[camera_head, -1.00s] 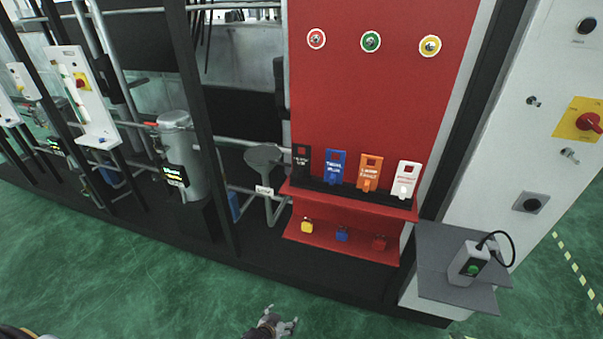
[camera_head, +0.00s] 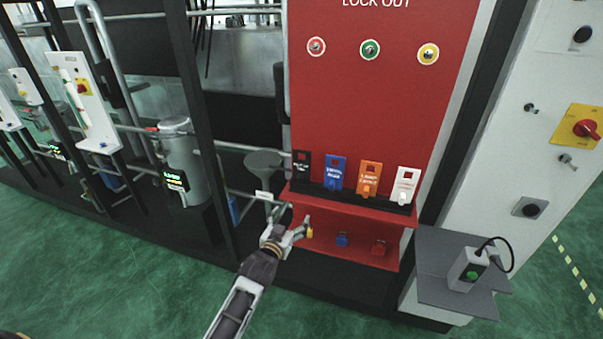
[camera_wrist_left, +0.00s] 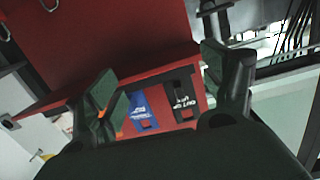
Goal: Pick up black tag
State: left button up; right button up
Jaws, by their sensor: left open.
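The black tag (camera_head: 301,168) stands at the left end of a row of tags on the upper red shelf in the head view. In the left wrist view the black tag (camera_wrist_left: 184,99) shows between the fingers, nearer the right one, beside the blue tag (camera_wrist_left: 142,110). My left gripper (camera_head: 293,219) is open and empty, below and slightly left of the black tag, in front of the shelves and apart from the tag. Its fingers (camera_wrist_left: 170,85) are spread wide in the wrist view. My right gripper does not show.
Blue (camera_head: 335,172), orange (camera_head: 369,178) and white (camera_head: 405,185) tags stand right of the black one. The lower shelf (camera_head: 360,254) holds yellow, blue and red padlocks. A grey ledge (camera_head: 455,300) with a grey box is at right. A dark post (camera_head: 203,130) stands to the left.

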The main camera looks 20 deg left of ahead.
pick_arm(q)
jog(key=t, duration=0.1)
send_near(299, 180)
jog(key=s, duration=0.1)
jog(key=shift+s+f+n, duration=0.1)
jog(key=shift+f+n, duration=0.1)
jog(key=shift+n, duration=0.2)
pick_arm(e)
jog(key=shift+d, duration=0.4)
pick_arm(q)
jog(key=shift+d, duration=0.1)
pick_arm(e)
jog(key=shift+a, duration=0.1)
pick_arm(q)
jog(key=shift+w+d+p, duration=0.1)
jog(key=shift+w+p, duration=0.35)
jog(key=shift+w, duration=3.9)
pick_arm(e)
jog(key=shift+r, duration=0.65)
pick_arm(q)
jog(key=shift+w+r+p, duration=0.1)
jog(key=shift+w+p, duration=0.55)
jog(key=shift+w, duration=1.95)
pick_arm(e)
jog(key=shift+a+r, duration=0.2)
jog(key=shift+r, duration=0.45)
